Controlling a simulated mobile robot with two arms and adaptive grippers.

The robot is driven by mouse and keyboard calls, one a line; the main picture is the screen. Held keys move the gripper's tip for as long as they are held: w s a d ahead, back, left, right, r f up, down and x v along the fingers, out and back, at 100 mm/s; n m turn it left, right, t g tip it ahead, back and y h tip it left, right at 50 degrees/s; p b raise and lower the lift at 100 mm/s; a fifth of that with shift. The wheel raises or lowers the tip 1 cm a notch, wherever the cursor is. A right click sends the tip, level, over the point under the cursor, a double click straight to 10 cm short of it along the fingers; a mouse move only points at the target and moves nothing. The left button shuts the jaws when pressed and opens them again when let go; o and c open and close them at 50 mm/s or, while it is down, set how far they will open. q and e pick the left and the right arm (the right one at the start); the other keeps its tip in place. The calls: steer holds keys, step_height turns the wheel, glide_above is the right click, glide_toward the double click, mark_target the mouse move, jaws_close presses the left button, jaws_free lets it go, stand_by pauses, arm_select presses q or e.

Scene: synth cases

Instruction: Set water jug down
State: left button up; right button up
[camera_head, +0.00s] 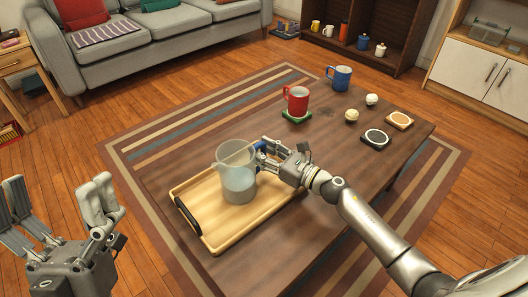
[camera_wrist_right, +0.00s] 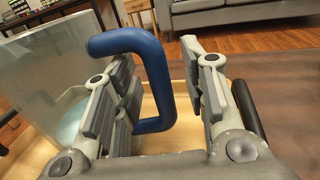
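The clear water jug (camera_head: 236,176), with pale blue water and a blue handle (camera_head: 261,146), stands upright on the wooden tray (camera_head: 233,232) on the coffee table. My right gripper (camera_head: 268,158) is at the handle side of the jug. In the right wrist view the blue handle (camera_wrist_right: 157,85) runs between the two spread fingers, with gaps beside it; the fingers are open and not closed on it. The jug body (camera_wrist_right: 45,80) is at the left there. My left gripper (camera_head: 60,205) is open and empty, off the table at the lower left.
A red mug (camera_head: 297,101) on a green coaster (camera_head: 296,117) and a blue mug (camera_head: 341,78) stand farther back on the table (camera_head: 330,150). Two more coasters and two small round items lie at the right. The tray has a black handle (camera_head: 188,216). Its front area is bare.

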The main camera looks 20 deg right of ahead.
steer(key=shift+s+f, duration=0.1)
steer(key=shift+f, duration=0.1)
steer(key=v, duration=1.1)
steer(key=shift+s+d, duration=0.3)
